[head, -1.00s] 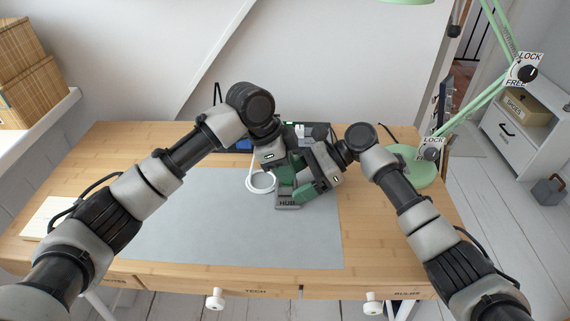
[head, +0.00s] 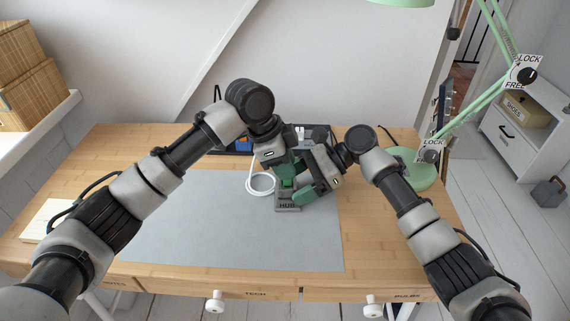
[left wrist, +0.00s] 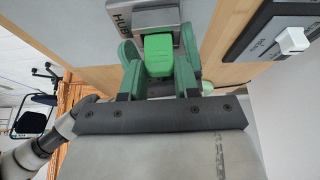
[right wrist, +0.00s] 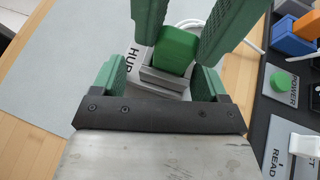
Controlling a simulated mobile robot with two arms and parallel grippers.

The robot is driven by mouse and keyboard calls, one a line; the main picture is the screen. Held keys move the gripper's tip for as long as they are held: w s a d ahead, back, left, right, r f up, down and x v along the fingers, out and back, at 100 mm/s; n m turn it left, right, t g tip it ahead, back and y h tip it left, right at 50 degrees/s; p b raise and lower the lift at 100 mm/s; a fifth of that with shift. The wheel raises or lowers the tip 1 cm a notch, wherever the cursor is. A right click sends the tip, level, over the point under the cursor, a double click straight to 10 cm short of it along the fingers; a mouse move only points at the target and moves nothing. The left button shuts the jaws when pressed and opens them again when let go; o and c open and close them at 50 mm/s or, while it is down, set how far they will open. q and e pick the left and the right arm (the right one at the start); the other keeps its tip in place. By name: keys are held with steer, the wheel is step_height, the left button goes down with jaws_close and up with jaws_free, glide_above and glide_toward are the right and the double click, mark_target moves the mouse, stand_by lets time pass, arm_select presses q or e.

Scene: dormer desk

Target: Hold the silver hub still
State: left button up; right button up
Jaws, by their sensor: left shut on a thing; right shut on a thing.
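The silver hub (head: 288,207), marked HUB, sits on the grey desk mat. It also shows in the left wrist view (left wrist: 148,18) and the right wrist view (right wrist: 158,84). My right gripper (right wrist: 155,75) is shut on the hub from the right, with a finger on each side. My left gripper (left wrist: 158,60) is shut on a bright green block (left wrist: 158,50) above the hub. In the right wrist view the block (right wrist: 175,52) stands at the hub's top; I cannot tell how deep it sits. The grippers' green fingers crowd close together and partly hide the hub.
A white cable (head: 261,183) lies coiled just left of the hub. A dark panel (right wrist: 280,125) with a green POWER button (right wrist: 283,80) stands behind. A green lamp base (head: 420,170) is at the right. The mat's (head: 200,220) left and front are clear.

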arm_select(q)
steer(key=shift+r, duration=0.15)
arm_select(e)
steer(key=shift+s+d+f, duration=0.1)
steer(key=shift+s+f, duration=0.05)
steer(key=shift+f, duration=0.5)
arm_select(q)
steer(key=shift+r, duration=2.3)
steer(key=shift+w, duration=0.1)
arm_select(e)
steer(key=o, duration=0.7)
steer(key=shift+o, duration=0.2)
steer(key=v, duration=0.8)
steer(key=r+v, duration=0.1)
steer(key=v, duration=0.3)
steer(key=shift+w+r, duration=0.1)
steer(key=shift+w, duration=0.1)
arm_select(q)
steer(key=shift+f, duration=0.1)
arm_select(e)
steer(key=shift+s, duration=0.1)
